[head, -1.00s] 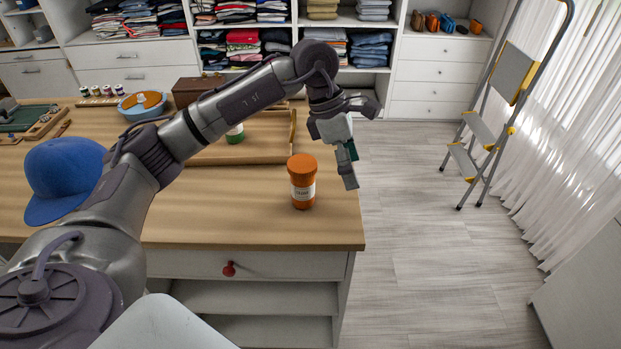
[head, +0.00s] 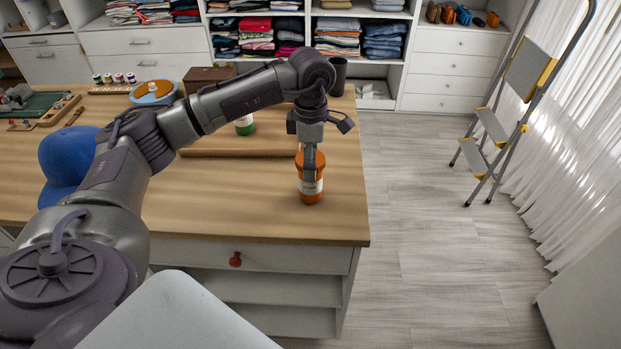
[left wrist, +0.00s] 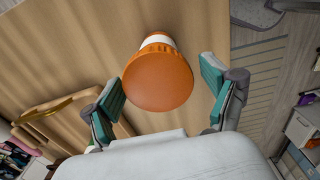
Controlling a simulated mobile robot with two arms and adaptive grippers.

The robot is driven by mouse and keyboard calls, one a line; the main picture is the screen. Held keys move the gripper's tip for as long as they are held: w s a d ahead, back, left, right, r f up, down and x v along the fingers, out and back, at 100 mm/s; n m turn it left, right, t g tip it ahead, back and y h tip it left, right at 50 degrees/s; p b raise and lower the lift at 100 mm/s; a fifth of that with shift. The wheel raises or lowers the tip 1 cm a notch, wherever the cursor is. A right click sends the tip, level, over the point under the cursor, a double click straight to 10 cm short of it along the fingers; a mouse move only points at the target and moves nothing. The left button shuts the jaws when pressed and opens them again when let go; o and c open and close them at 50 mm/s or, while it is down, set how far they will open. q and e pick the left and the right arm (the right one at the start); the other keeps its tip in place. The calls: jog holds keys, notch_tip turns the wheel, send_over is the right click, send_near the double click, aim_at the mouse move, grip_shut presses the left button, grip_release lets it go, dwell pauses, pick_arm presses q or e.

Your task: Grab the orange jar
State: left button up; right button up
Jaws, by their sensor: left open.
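The orange jar (head: 311,188) stands upright on the wooden table top near its right front corner, with a white label and an orange lid. My left gripper (head: 309,172) is directly over it in the head view and hides part of the lid and body. In the left wrist view the jar's lid (left wrist: 158,80) lies between the two open fingers (left wrist: 162,92), with a gap on each side. The fingers have teal pads. My right gripper is not in view.
A wooden tray (head: 215,152) with a green-labelled jar (head: 245,125) stands behind. A blue cap (head: 66,165) lies at the left, and a blue bowl (head: 153,93) further back. Bare table (head: 225,205) lies left of the jar. A stepladder (head: 500,110) stands on the floor at the right.

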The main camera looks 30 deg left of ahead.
pick_arm(q)
notch_tip(320, 180, down, 4)
jog(key=shift+w+a+f+p, duration=0.15)
jog(key=shift+f+p, duration=0.1)
jog(key=shift+p, duration=0.4)
jog(key=c, duration=1)
